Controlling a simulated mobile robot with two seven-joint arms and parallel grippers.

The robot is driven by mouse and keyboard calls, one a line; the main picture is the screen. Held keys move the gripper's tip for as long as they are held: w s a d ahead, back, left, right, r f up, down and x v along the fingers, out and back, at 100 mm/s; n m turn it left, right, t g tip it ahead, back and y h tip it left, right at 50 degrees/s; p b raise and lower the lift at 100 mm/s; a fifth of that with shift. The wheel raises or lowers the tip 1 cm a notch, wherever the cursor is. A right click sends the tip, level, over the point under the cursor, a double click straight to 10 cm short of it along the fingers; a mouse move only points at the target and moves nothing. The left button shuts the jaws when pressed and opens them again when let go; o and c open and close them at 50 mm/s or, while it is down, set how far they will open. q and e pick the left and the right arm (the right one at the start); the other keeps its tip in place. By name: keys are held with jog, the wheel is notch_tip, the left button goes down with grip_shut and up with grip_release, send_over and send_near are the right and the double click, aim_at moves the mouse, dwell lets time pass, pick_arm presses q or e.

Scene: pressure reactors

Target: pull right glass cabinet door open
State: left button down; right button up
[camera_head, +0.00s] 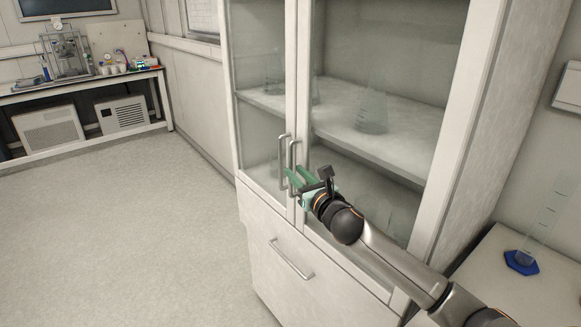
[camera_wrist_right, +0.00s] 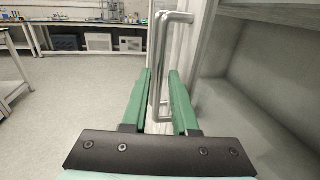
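The glass cabinet's right door (camera_head: 302,70) has a pale frame and looks closed, level with the left door (camera_head: 263,60). Its upright metal bar handle (camera_head: 291,152) stands beside the left door's handle (camera_head: 281,158). My right gripper (camera_head: 289,180) is at the lower part of these handles, its green fingers pointing at them. In the right wrist view, the fingers (camera_wrist_right: 160,74) are apart, with a metal handle (camera_wrist_right: 161,50) between them and gaps beside it. I cannot tell whether either finger touches it. My left gripper is not in view.
Glass flasks (camera_head: 371,112) stand on the cabinet shelf (camera_head: 400,150). A drawer handle (camera_head: 291,262) is below the doors. A cylinder with a blue base (camera_head: 521,262) stands on the counter at right. The floor (camera_head: 130,230) left of the cabinet is clear.

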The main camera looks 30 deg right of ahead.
jog(key=shift+w+d, duration=0.2)
jog(key=shift+w, duration=1.55)
grip_shut()
